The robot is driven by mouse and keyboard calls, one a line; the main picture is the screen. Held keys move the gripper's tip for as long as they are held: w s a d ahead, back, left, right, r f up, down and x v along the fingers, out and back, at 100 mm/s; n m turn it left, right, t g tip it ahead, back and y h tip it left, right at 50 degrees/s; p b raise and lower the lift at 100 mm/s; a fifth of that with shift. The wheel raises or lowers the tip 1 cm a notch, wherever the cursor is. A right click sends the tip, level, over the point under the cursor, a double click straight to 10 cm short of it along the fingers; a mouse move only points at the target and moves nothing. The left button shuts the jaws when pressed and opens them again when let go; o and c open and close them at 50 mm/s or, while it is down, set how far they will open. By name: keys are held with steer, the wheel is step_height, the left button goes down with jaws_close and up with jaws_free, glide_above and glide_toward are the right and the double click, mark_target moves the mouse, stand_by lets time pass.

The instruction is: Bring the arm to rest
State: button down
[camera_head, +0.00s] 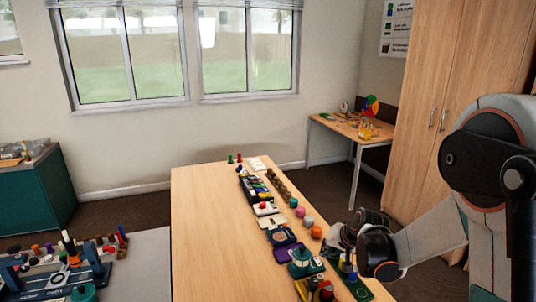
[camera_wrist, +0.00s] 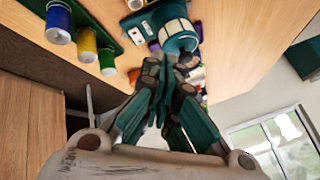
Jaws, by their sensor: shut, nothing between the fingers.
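My arm reaches in from the right in the head view, over the right edge of the long wooden table (camera_head: 205,235). My gripper (camera_head: 343,236) is at the table's right side; its fingertips are small and partly hidden there. In the wrist view my gripper (camera_wrist: 168,72) has its teal fingers together with nothing between them. Beyond the fingertips is a teal and cream jar-like object (camera_wrist: 176,32); I cannot tell whether the fingers touch it.
A row of small toys and coloured cylinders runs along the table; an orange cylinder (camera_head: 316,232) stands near my gripper. A green board (camera_head: 362,291) with cylinders lies at the near right. The table's left half is clear. A tall wooden cabinet (camera_head: 425,130) stands behind my arm.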

steer(key=s+a+v, duration=0.1)
steer(key=a+v, duration=0.2)
steer(key=v, duration=0.8)
steer(key=s+r+n+h, duration=0.1)
steer(key=s+r, duration=0.2)
steer(key=s, duration=0.9)
steer(key=s+r+n+h, duration=0.1)
steer(key=s+r, duration=0.3)
steer(key=s, duration=0.9)
steer(key=shift+n+h, duration=0.4)
steer(key=shift+n, duration=0.4)
